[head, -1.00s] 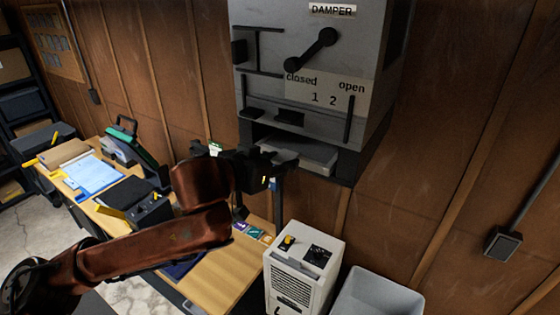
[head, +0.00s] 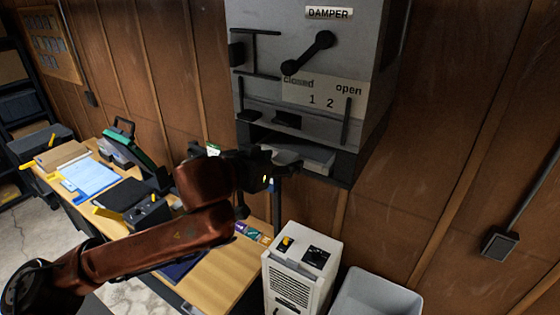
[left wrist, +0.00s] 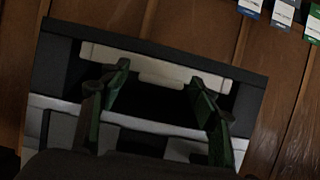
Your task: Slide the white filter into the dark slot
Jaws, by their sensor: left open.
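The white filter (head: 312,156) is inside the dark slot (head: 346,166) at the bottom of the grey damper box, with its front part showing in the head view. In the left wrist view its pale front face with a small tab (left wrist: 162,83) spans the dark opening (left wrist: 160,104). My left gripper (head: 281,168) is at the slot's front left in the head view. Its fingers (left wrist: 159,74) stand apart on either side of the tab, open, with nothing visibly held. The gripper hides the filter's left part in the head view. My right gripper is not in view.
The grey damper box (head: 305,50) has a black lever (head: 306,53) on its front. Below stand a white dehumidifier-like unit (head: 301,265) and a grey bin (head: 375,295). A wooden desk (head: 215,280) with several items is at left. The wall at right is mostly bare.

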